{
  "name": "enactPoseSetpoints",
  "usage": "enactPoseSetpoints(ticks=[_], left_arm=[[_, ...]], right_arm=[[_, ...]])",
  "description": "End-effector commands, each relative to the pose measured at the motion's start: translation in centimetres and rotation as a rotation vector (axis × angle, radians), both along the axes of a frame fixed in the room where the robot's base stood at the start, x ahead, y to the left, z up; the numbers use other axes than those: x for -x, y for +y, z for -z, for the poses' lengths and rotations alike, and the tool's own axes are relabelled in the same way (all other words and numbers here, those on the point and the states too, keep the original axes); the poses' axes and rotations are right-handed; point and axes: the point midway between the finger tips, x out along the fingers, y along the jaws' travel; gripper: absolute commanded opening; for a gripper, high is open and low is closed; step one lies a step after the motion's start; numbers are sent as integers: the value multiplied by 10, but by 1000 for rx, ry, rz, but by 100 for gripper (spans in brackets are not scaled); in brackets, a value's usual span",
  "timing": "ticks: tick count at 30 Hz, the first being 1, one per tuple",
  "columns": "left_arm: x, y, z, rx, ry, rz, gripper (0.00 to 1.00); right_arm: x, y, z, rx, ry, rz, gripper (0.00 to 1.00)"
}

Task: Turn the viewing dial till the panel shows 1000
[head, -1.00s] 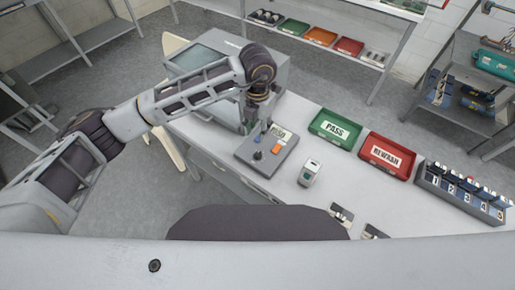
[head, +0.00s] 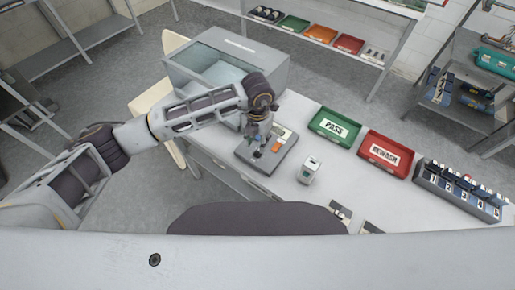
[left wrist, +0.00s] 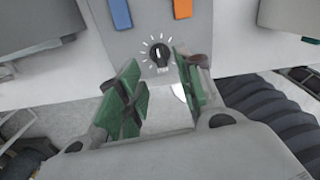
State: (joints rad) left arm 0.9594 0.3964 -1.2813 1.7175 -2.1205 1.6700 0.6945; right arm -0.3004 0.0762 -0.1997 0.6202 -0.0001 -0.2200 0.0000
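The grey control panel (head: 262,169) lies on the bench in front of the grey cabinet. In the left wrist view, the viewing dial (left wrist: 160,54) is a small black knob with a pale pointer inside a ring of white ticks. My left gripper (head: 259,143) hangs over the panel in the head view and hides its display, so I cannot read a number. In the left wrist view, my left gripper (left wrist: 160,76) is open, its green-padded fingers apart with nothing between them. The dial sits just beyond the fingertips; I see no clear contact. My right gripper is out of view.
A blue control (left wrist: 121,14) and an orange one (left wrist: 182,9) lie close to the dial. The grey cabinet (head: 260,58) stands behind. A small white device (head: 309,170), a green PASS tray (head: 334,127) and a red REWASH tray (head: 385,155) stand to the right.

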Motion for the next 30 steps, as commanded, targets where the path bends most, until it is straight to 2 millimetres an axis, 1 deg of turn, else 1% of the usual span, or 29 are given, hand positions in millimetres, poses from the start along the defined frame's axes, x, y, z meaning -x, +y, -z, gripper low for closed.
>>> enactPoseSetpoints(ticks=[6,13,18,27,28,30], left_arm=[[0,0,29,-1,2,-1,36],[0,0,52,-1,0,-1,36],[0,0,60,0,-1,0,36],[0,0,61,0,-1,0,36],[0,0,61,0,-1,0,33],[0,0,61,0,-1,0,24]], right_arm=[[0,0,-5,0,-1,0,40],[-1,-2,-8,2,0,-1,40],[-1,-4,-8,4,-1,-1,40],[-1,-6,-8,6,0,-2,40],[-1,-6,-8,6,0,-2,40],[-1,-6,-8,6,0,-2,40]])
